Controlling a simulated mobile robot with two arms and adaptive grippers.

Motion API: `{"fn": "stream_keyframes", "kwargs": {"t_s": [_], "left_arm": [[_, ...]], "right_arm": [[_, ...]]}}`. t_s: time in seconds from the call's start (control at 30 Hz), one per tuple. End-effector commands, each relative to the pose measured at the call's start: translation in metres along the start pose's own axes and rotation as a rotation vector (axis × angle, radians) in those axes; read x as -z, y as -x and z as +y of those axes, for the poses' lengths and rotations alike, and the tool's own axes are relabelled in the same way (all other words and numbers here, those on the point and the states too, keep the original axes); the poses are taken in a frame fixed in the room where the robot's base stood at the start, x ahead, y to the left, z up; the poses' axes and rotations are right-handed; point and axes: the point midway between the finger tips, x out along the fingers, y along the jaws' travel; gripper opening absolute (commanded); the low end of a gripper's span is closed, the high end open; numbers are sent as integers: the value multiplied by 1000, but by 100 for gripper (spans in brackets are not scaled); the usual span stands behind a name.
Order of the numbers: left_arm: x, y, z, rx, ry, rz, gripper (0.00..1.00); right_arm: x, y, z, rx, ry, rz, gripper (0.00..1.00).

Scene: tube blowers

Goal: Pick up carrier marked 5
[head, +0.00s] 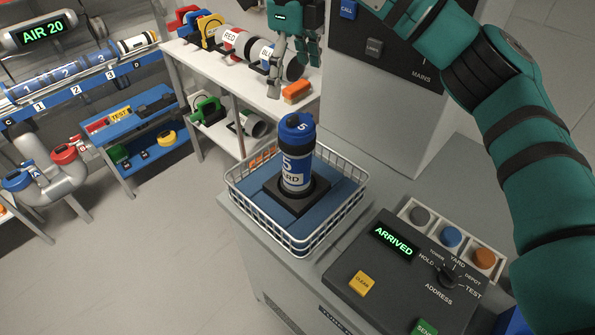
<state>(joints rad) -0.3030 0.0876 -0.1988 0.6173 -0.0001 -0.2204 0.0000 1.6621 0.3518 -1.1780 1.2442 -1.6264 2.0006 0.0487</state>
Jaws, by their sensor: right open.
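The carrier marked 5 (295,165) stands upright in a black holder inside a white wire basket (345,200) with a blue bottom. It has a blue cap with a 5 on top and a blue and white label ending in "ARD". My right gripper (293,62) is open and empty, fingers downward, at the top of the view. In the picture it is above the carrier and apart from it. My left gripper is not in view.
A control panel (385,290) reading "ARRIVED" sits right of the basket. A white shelf (225,82) with tube parts and an orange block (297,91) stands behind. A grey cabinet (375,110) stands at the back. A carrier rack (80,82) is at left. Floor is clear at lower left.

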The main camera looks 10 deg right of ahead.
Motion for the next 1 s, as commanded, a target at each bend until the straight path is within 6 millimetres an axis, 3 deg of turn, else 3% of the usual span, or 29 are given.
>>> {"fn": "stream_keyframes", "kwargs": {"t_s": [0.1,0.3,0.6,0.8,1.0], "left_arm": [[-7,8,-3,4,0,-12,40],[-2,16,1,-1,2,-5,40],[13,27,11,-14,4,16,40],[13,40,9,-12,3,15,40],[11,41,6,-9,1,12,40]], "right_arm": [[1,-26,0,-3,-1,4,100],[1,-59,0,-1,-2,1,100],[3,-83,2,-2,-1,3,100],[5,-112,5,-2,-2,1,100],[4,-123,5,0,-1,-1,100]]}}
